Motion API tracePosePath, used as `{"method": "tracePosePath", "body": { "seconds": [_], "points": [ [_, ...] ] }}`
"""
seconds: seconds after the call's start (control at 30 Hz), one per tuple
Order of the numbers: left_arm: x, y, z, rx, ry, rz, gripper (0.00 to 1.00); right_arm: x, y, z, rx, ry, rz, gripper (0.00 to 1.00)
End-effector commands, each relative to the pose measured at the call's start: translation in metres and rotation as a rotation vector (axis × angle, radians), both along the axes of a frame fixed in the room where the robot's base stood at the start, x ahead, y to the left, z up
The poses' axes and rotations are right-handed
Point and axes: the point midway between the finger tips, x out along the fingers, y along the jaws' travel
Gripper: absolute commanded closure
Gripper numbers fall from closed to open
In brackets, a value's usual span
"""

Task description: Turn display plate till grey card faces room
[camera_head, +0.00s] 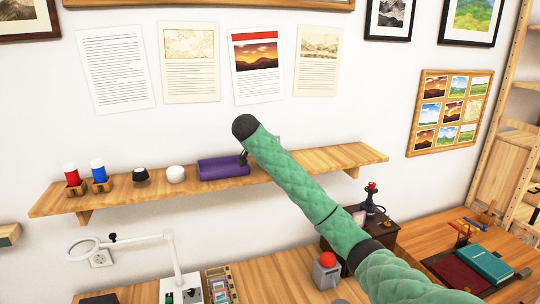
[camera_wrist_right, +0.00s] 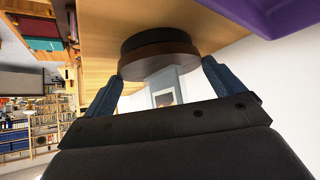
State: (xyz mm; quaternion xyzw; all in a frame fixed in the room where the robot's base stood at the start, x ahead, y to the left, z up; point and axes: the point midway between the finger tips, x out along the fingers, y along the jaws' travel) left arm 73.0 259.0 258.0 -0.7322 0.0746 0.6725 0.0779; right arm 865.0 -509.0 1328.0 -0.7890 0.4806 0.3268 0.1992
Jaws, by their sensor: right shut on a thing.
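My right gripper (camera_head: 243,158) is at the wall shelf, at the right end of a purple case; the dark wrist above it hides much of the spot. In the right wrist view, my right gripper (camera_wrist_right: 165,72) has one blue-grey finger on each side of a pale grey-blue plate (camera_wrist_right: 163,82), the display plate, and is shut on it. The plate meets a round base (camera_wrist_right: 157,52), dark with a brown rim, against the shelf. A small dark picture on a pale ground shows at the plate; whether it is on it or behind it, I cannot tell. My left gripper is out of view.
The wooden shelf (camera_head: 330,160) also bears the purple case (camera_head: 222,168), a white pot (camera_head: 175,174), a black-topped jar (camera_head: 141,175), and blue (camera_head: 99,172) and red (camera_head: 72,175) items. Printed sheets hang above. The shelf's right end is clear.

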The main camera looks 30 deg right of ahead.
Motion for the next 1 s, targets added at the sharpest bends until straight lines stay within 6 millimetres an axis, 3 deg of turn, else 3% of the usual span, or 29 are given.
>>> {"method": "tracePosePath", "body": {
  "seconds": [0.6,0.63,1.0],
  "points": [
    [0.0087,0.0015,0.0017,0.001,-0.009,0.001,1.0,0.0002,0.0006,-0.0017,0.001,0.003,-0.021,0.29],
    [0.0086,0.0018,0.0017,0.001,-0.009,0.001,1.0,0.0001,0.0006,-0.0018,0.001,0.003,-0.021,0.0],
    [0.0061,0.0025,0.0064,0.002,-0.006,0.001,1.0,0.0001,0.0031,0.0023,0.001,0.0,-0.018,0.0]
  ]
}}
